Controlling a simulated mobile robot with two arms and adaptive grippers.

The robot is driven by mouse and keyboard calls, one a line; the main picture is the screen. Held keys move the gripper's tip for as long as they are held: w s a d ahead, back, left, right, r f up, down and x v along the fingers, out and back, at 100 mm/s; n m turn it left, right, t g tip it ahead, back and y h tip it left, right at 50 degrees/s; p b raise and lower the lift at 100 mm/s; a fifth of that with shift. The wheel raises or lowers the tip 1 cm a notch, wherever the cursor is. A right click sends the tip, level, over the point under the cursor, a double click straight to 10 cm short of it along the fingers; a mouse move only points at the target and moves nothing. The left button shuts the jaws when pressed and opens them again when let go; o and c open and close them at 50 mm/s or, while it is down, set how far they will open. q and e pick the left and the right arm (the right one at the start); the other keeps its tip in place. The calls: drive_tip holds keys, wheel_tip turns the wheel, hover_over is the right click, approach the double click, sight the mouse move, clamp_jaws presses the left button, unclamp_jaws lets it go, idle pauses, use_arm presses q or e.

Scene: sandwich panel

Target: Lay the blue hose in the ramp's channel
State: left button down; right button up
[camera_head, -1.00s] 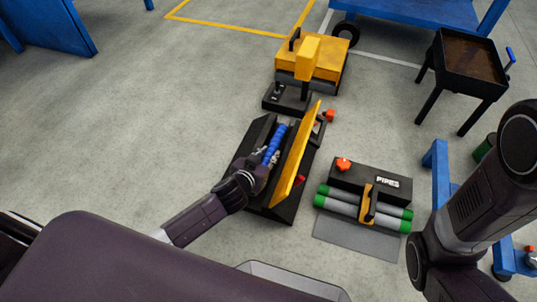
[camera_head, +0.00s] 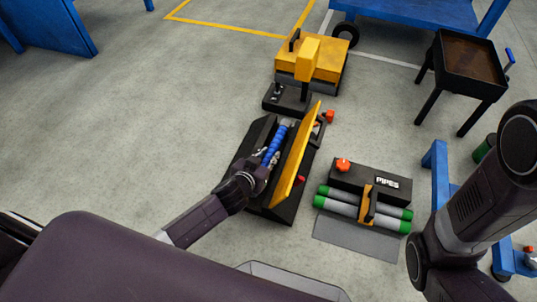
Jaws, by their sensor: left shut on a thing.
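The blue hose (camera_head: 275,144) is a short ribbed length with a grey end at its far tip. It lies along the channel of the black ramp (camera_head: 250,143), left of the ramp's raised yellow lid (camera_head: 298,160). My left gripper (camera_head: 262,165) is over the near part of the ramp, shut on the hose near its close end. The wrist hides that end, and I cannot tell whether the hose rests fully on the channel floor. My right arm stands at the right side, but its gripper is out of view.
A black box marked PIPES (camera_head: 370,181) with grey-green pipes (camera_head: 362,208) stands right of the ramp. A yellow machine (camera_head: 318,62) stands behind. A black stand (camera_head: 468,68) and blue frame (camera_head: 440,165) are at right. The floor at left is clear.

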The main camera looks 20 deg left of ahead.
use_arm(q)
drive_tip(key=c, duration=1.7)
unclamp_jaws()
drive_tip(key=shift+o, duration=0.5)
drive_tip(key=shift+f, duration=0.1)
drive_tip(key=shift+s, duration=0.15)
drive_tip(key=v, duration=1.2)
drive_tip(key=shift+a, duration=0.1)
